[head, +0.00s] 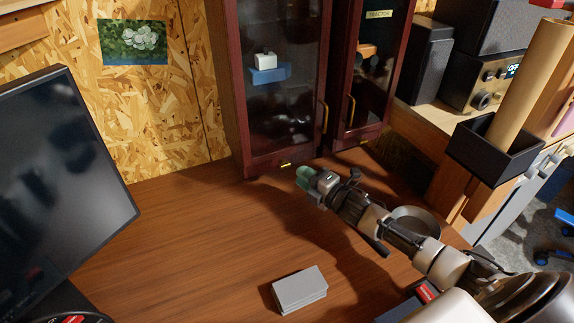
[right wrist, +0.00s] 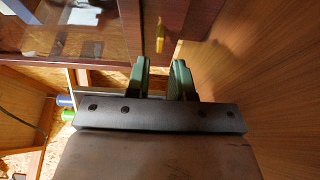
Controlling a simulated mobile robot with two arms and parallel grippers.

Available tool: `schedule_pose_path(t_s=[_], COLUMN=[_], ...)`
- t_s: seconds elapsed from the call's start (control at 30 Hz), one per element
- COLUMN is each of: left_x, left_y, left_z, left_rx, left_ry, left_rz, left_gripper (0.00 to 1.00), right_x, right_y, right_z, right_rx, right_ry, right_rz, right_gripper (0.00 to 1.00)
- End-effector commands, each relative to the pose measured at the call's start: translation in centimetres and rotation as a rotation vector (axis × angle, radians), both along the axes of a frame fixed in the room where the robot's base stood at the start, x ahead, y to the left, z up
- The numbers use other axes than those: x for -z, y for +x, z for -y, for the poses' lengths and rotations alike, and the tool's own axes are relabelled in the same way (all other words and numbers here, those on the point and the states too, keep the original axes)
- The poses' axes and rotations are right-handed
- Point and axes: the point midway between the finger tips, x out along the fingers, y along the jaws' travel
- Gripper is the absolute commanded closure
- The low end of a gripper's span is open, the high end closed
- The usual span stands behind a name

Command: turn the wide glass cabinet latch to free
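The wide glass cabinet (head: 240,85) has a dark red frame and a closed glass door. A small yellow latch (head: 285,164) sits at its bottom edge, toward the right. My right gripper (head: 303,175), with green fingers, is just in front of and slightly below this latch, apart from it. In the right wrist view, the fingers (right wrist: 161,70) stand apart with nothing between them. A yellow metal piece (right wrist: 160,38) on the dark red frame lies just beyond the gap; it looks like the latch. My left gripper is in neither view.
A narrower glass cabinet (head: 373,75) labelled "TRACTOR" stands at the right, with its own yellow latch (head: 363,142). A round grey dish (head: 418,219) is beside my right arm. A grey block (head: 299,290) and a monitor (head: 60,180) stand on the bench. The bench's middle is clear.

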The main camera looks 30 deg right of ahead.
Motion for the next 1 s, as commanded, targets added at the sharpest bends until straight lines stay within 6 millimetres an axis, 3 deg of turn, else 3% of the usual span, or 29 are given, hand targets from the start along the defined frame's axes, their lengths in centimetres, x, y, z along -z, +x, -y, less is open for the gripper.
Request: schedule_pose_path(t_s=[0.1, 0.33, 0.77, 0.93, 1.0], left_x=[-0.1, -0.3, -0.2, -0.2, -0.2], left_y=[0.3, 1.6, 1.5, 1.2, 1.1], left_z=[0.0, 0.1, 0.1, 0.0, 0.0], left_rx=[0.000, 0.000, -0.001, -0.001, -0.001], left_ry=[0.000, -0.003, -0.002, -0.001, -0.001], left_rz=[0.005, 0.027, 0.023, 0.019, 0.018], left_gripper=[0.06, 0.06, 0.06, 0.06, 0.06], right_x=[-0.2, -0.1, 0.0, 0.0, 0.0], right_y=[2.1, 4.9, 5.8, 5.8, 5.8], right_z=[-0.7, -1.7, -2.0, -2.0, -2.0], right_rx=[0.001, 0.000, -0.001, -0.001, -0.001], right_ry=[0.001, 0.002, 0.000, 0.000, 0.000], right_rz=[0.003, 0.000, 0.000, 0.000, -0.001], right_gripper=[0.78, 0.78, 0.78, 0.99, 1.00])
